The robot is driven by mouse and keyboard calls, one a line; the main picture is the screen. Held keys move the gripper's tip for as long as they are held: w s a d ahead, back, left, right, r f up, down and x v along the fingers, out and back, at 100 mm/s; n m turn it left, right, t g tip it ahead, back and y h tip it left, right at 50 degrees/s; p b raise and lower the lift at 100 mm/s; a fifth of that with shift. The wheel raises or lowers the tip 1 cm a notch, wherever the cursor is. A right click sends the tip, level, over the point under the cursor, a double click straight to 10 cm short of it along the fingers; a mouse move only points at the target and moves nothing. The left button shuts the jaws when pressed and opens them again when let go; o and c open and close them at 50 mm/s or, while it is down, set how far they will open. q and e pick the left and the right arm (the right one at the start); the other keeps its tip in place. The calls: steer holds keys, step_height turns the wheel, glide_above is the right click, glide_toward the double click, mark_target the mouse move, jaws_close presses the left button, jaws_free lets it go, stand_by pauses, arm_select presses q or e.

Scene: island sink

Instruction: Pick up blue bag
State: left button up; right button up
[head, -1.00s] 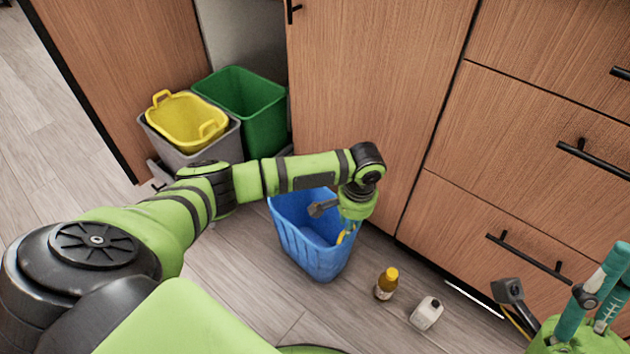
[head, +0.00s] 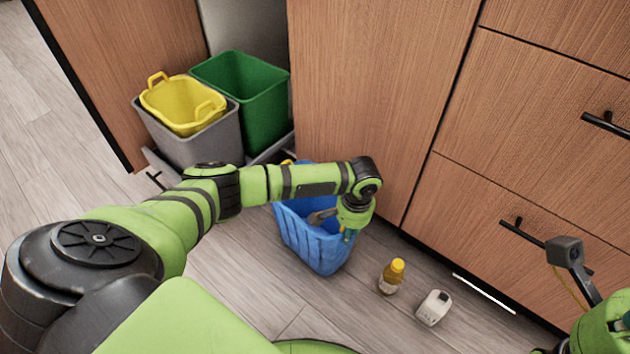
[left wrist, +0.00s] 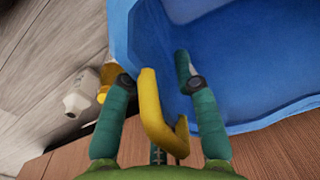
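The blue bag (head: 312,248), an open tub with yellow handles, stands on the floor against the cabinet front. My left gripper (head: 348,236) reaches down at its right rim and partly hides it. In the left wrist view the bag (left wrist: 245,70) fills the upper right. One yellow handle (left wrist: 152,110) lies between the two spread teal fingers of my left gripper (left wrist: 154,70). The fingers look apart from the handle, with no clear grip on it. My right gripper is at the lower right edge, mostly cut off.
A yellow tub (head: 182,105) sits in a grey bin (head: 190,150) beside a green bin (head: 245,85) at the cabinet opening. Black drawer handles (head: 540,235) stick out at right.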

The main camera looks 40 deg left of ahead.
arm_select(q)
jaws_close()
